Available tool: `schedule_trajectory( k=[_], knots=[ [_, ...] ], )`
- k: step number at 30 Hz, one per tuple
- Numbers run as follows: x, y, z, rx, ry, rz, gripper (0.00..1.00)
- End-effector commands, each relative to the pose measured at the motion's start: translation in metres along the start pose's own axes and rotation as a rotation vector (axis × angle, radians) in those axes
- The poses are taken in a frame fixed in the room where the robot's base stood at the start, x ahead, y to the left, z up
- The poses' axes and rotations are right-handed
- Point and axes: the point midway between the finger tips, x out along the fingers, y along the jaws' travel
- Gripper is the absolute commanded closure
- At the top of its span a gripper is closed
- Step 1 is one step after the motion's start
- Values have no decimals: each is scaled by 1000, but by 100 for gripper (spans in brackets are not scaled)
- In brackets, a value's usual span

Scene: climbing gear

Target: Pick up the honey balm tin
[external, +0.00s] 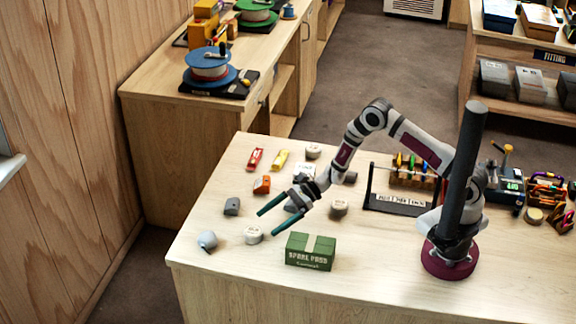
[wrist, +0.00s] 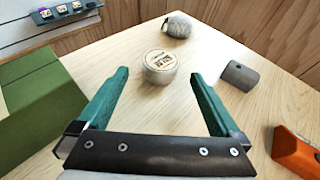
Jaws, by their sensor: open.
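A round pale tin (external: 253,236) with dark print on its lid stands upright near the table's front left. In the wrist view the tin (wrist: 160,68) is centred ahead of my fingertips; the print is too small to read, so I cannot tell if it is the honey balm. Other round tins are a beige one (external: 339,208) to the right and one (external: 313,151) farther back. My gripper (external: 268,222) is open and empty, its green fingers angled down towards the near tin, apart from it. It also shows in the wrist view (wrist: 160,78).
A green spare pads box (external: 310,252) stands right of the near tin. A grey rounded object (external: 207,240) lies to its left, a grey block (external: 232,206) behind it, and an orange item (external: 262,184) farther back. A tool rack (external: 400,204) is to the right.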

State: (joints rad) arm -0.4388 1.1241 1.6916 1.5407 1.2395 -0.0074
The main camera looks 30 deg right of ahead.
Motion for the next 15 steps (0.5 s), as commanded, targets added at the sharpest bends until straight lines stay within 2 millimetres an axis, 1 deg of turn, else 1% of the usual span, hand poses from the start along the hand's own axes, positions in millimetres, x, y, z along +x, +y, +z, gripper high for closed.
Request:
schedule_trajectory(
  k=[1,5,10,12,15],
  knots=[
    [8,1,0,0,0,2,0],
    [24,0,0,-1,0,2,0],
    [58,-1,-1,-1,0,2,0],
    [66,-1,-1,0,1,0,0],
    [70,-1,-1,2,1,-1,0]
  ],
)
